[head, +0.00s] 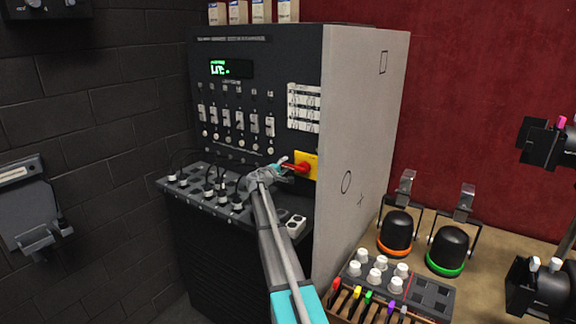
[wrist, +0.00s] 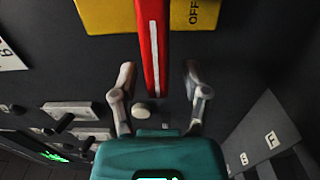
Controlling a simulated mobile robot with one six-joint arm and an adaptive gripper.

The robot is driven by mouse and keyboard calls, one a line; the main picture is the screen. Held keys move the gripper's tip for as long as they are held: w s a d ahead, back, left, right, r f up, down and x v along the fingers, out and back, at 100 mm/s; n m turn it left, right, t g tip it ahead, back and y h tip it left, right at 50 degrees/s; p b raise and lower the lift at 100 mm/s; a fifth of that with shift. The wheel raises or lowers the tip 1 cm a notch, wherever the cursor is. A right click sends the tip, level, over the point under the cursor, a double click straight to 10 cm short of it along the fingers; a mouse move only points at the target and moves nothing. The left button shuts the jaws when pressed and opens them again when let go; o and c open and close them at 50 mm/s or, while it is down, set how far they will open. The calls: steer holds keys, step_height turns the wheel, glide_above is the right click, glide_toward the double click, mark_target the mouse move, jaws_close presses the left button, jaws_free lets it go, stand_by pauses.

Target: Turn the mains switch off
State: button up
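The mains switch is a red handle (head: 299,168) on a yellow plate (head: 311,158), low on the right of the dark panel's front. In the wrist view the red handle (wrist: 152,40) has a white stripe and points from the yellow plate (wrist: 106,14) towards my gripper. The word OFF is printed sideways on the plate, right of the handle. My gripper (wrist: 159,72) is open, with one finger on each side of the handle's end. Gaps show between the handle and both fingers. In the head view my gripper (head: 284,164) partly covers the handle.
The dark cabinet (head: 228,80) carries a green display and sliders. A ledge (head: 205,196) with plugs and cables runs below, close to my gripper. On the right, a wooden table holds lamps (head: 396,231) and a knob box (head: 428,295).

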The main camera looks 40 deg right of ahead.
steer(key=shift+a, duration=0.15)
steer(key=shift+s+a, duration=0.35)
steer(key=shift+a, duration=0.15)
steer(key=v, duration=1)
steer(key=shift+a, duration=0.3)
